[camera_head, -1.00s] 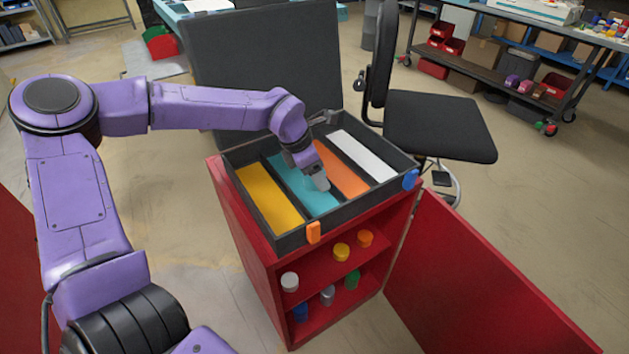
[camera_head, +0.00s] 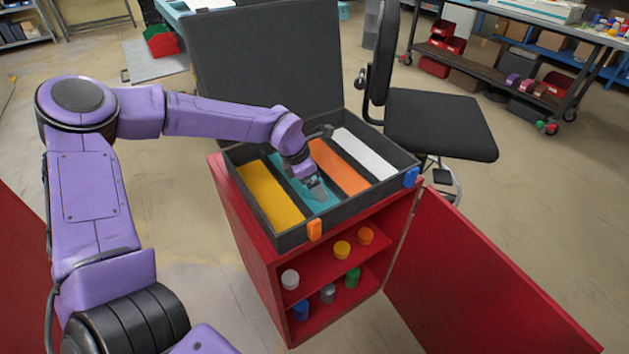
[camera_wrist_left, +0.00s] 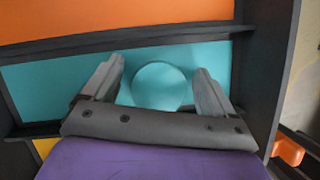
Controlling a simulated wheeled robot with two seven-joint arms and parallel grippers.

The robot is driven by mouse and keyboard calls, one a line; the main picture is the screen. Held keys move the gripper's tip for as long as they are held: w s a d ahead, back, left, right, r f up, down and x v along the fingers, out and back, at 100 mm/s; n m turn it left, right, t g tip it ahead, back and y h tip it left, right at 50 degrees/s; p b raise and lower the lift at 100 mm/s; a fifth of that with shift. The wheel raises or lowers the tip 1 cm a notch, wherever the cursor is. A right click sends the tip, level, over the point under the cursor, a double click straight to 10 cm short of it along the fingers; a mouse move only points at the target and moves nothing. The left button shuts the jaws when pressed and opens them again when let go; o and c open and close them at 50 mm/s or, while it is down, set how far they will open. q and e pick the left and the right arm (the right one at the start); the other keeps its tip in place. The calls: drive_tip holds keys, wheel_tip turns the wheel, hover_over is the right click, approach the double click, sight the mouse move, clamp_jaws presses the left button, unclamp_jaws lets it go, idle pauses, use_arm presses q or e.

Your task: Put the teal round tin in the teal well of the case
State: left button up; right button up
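The teal round tin (camera_wrist_left: 159,86) shows in the left wrist view between the two fingers of my left gripper (camera_wrist_left: 158,84), with a narrow gap on each side. The fingers are apart. Teal well floor (camera_wrist_left: 50,82) surrounds the tin in that view. In the head view my left gripper (camera_head: 317,192) points down into the teal well (camera_head: 286,175) of the dark case (camera_head: 284,239). The tin cannot be made out there. I cannot tell how firmly it rests on the floor. My right gripper is not in view.
Yellow (camera_head: 270,196), orange (camera_head: 338,167) and white (camera_head: 362,153) wells flank the teal one, split by dark dividers. The case lid (camera_head: 265,70) stands open behind. The case sits on a red cabinet (camera_head: 240,235) with several tins on its shelves. A black chair (camera_head: 440,125) stands right.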

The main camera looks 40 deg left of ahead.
use_arm(q)
drive_tip(key=shift+r, duration=0.1)
drive_tip(key=shift+r, duration=0.3)
drive_tip(key=p+v, duration=0.2)
drive_tip(key=v, duration=0.9)
drive_tip(key=shift+s+r, duration=0.15)
drive_tip(key=shift+r, duration=0.15)
drive_tip(key=shift+a, duration=0.15)
